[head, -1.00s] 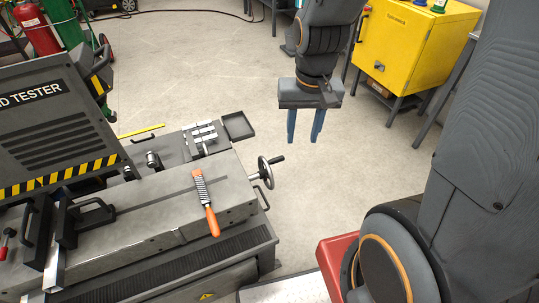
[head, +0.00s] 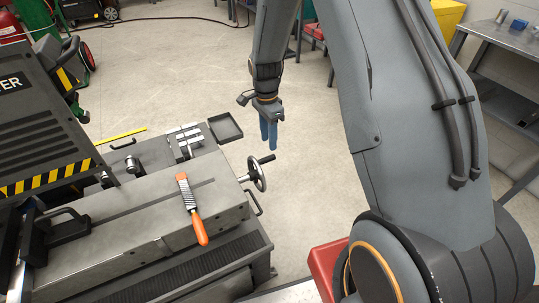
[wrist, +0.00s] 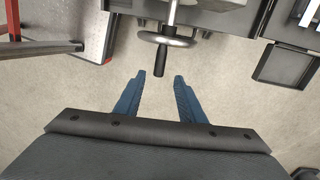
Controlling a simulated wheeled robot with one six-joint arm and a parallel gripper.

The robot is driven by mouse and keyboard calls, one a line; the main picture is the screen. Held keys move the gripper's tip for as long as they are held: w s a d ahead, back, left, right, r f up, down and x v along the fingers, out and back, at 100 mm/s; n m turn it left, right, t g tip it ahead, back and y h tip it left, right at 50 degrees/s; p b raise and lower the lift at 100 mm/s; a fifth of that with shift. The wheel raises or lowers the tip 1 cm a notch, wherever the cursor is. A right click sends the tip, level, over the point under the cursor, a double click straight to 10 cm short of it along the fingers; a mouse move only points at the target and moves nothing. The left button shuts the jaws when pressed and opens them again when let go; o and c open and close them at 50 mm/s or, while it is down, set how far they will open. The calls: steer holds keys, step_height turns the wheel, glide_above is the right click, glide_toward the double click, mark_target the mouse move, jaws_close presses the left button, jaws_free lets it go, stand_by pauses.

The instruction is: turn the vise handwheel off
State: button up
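The vise handwheel (head: 257,174) is a silver wheel with a black crank handle, on the right end of the grey vise bed. In the wrist view the handwheel (wrist: 168,41) shows at the top, its dark handle (wrist: 161,62) pointing toward my fingers. My gripper (head: 269,136) hangs with its blue fingers down, just beyond and above the handwheel in the head view. In the wrist view my gripper (wrist: 158,82) is open and empty, with the handle just ahead of the gap between the fingertips. No contact shows.
An orange-handled file (head: 191,209) lies on the vise bed (head: 115,218). A black tray (head: 225,127) sits at the bed's far end. A red box (head: 326,265) stands at the lower middle. Open concrete floor lies right of the handwheel.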

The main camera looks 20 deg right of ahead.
mark_target(270, 156)
steer(key=f, duration=0.5)
steer(key=f+p, duration=0.1)
steer(key=f, duration=0.1)
steer(key=shift+s+d+f, duration=0.1)
steer(key=shift+s+f, duration=0.05)
steer(key=shift+s, duration=0.15)
steer(key=shift+c, duration=0.4)
jaws_close()
